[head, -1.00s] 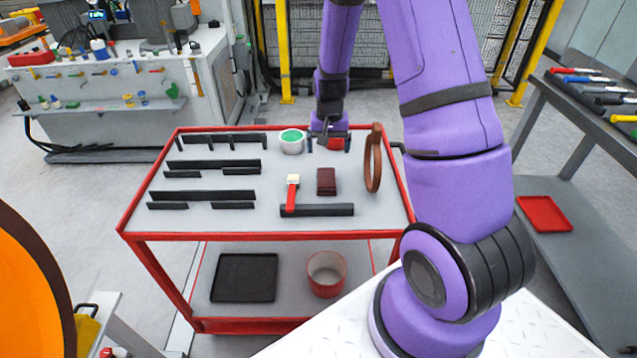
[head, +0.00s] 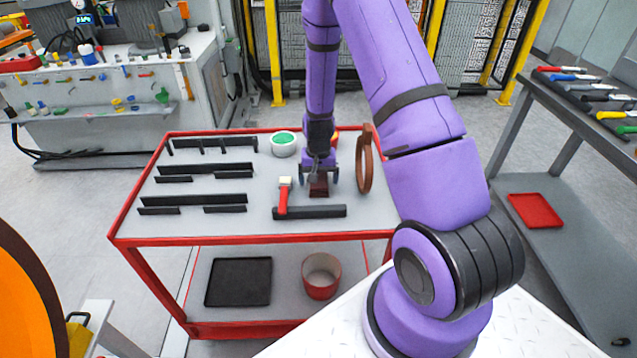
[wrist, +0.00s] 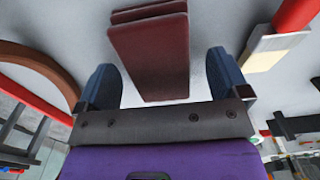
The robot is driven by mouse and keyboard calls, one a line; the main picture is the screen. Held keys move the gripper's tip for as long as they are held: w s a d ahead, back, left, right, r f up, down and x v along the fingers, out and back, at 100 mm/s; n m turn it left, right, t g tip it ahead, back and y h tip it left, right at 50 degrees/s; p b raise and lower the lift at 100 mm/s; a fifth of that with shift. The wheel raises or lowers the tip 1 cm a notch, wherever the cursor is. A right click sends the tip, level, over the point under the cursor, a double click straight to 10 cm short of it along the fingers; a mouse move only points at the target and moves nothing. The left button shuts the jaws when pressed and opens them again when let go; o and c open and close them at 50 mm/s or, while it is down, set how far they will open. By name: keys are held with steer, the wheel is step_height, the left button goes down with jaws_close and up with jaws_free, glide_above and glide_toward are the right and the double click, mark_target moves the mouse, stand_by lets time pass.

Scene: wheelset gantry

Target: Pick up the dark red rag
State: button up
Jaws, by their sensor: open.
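The dark red rag (head: 319,188) lies folded on the grey top of the red-framed cart, partly hidden by my gripper in the head view. My gripper (head: 319,178) is right above it, pointing down. In the wrist view the rag (wrist: 150,52) shows as a folded dark red block between the two blue-grey fingers of my gripper (wrist: 160,80). The fingers are wide apart, with a gap on each side of the rag.
A red-handled brush (head: 284,196) lies close left of the rag, with a black rail (head: 318,212) in front. A brown ring (head: 365,160) stands to the right. A green-topped tin (head: 284,143) is behind. Black slotted racks (head: 195,199) fill the cart's left side.

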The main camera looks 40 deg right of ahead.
steer(key=shift+f, duration=0.35)
steer(key=c, duration=1.1)
steer(key=shift+r, duration=0.15)
step_height(320, 180, up, 10)
steer(key=shift+f, duration=0.1)
steer(key=shift+o, duration=1.3)
steer(key=shift+c, duration=0.5)
